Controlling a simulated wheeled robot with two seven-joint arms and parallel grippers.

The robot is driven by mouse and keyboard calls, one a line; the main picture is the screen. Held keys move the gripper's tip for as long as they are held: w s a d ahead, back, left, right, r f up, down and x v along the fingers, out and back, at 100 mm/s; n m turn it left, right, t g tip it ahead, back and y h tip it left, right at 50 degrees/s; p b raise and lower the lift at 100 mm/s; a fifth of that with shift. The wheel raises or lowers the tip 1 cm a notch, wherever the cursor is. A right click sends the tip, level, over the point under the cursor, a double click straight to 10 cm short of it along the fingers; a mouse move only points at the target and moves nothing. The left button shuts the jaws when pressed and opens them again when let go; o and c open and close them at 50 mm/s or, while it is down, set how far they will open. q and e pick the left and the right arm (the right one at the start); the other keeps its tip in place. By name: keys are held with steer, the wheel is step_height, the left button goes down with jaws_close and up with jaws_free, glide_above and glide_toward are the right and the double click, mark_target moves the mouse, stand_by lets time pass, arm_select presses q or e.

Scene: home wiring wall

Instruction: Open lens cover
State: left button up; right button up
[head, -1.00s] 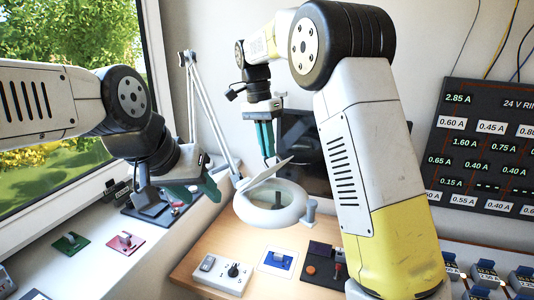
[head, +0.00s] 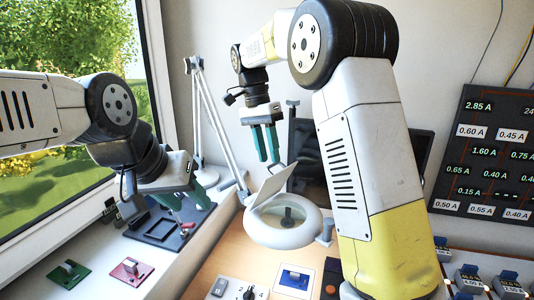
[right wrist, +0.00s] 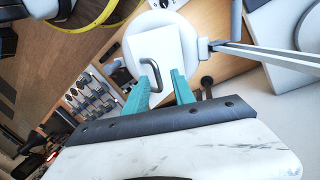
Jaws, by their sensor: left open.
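The magnifier lamp's round white head (head: 299,237) stands over the wooden desk with its lens showing. Its pale square lens cover (head: 272,188) is tilted up steeply above the lens, hinged at the left. The cover's dark bent handle (right wrist: 155,72) shows in the right wrist view. My right gripper (head: 269,160) is just above the cover's raised edge; in the right wrist view its teal fingers (right wrist: 159,76) are apart, with part of the handle between them. I cannot tell whether they touch it. My left gripper (head: 191,193) is open, above a dark tray on the sill.
The dark tray (head: 152,229) has a small red part beside it. Green (head: 70,273) and pink (head: 131,270) switch plates lie on the sill. A dark screen (head: 306,150) stands behind the lamp. The lamp's arm (head: 216,130) rises at the left.

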steer(key=v, duration=0.7)
steer(key=shift+r, duration=0.2)
steer(key=shift+a, duration=0.1)
steer(key=shift+t+y, duration=0.5)
steer(key=f, duration=0.2)
steer(key=s+d+f, duration=0.1)
steer(key=f, duration=0.2)
steer(key=s+d+f, duration=0.1)
steer(key=f, duration=0.2)
steer(key=shift+f, duration=0.1)
jaws_close()
stand_by(0.9)
